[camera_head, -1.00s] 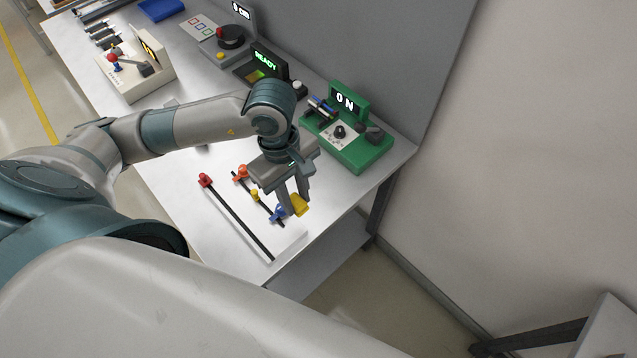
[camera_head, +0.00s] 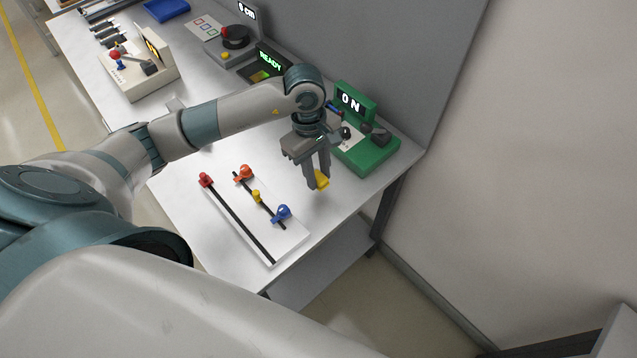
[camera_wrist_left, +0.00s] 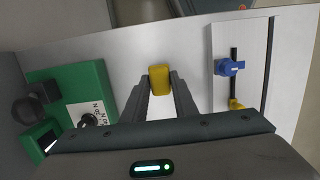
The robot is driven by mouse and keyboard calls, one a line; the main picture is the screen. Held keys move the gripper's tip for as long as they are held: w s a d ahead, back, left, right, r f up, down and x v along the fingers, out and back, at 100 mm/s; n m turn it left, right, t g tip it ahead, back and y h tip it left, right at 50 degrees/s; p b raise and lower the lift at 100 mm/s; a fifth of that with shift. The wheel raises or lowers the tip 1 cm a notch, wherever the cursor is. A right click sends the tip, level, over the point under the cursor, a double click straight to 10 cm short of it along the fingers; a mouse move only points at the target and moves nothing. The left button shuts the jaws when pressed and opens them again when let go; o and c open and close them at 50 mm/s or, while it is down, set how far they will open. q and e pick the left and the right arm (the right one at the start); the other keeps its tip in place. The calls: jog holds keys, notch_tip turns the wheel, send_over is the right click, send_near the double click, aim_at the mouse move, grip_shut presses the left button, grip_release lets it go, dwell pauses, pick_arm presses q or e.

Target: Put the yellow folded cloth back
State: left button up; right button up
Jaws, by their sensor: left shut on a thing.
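The yellow folded cloth (camera_head: 322,180) is a small yellow block-like piece between the fingertips of my left gripper (camera_head: 317,181). In the left wrist view the cloth (camera_wrist_left: 160,79) sits between the two fingers, and the gripper (camera_wrist_left: 161,82) is shut on it. In the head view it appears over the white table (camera_head: 215,255), between the green device and the slider board; whether it touches the table I cannot tell. My right gripper is not in view.
A white board (camera_head: 290,242) with rods and red, orange, yellow and blue pieces lies left of the gripper. The green device reading "ON" (camera_head: 368,158) stands close behind it. A wall rises beyond. The table's right edge is near, with bare table around the board.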

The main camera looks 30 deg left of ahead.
aim_at(318, 182)
pick_arm(q)
jog(key=shift+w+f, duration=0.15)
jog(key=shift+w, duration=0.1)
jog(key=shift+f+b, duration=0.65)
jog(key=shift+f, duration=1.35)
jog(key=shift+f, duration=0.15)
jog(key=o, duration=1)
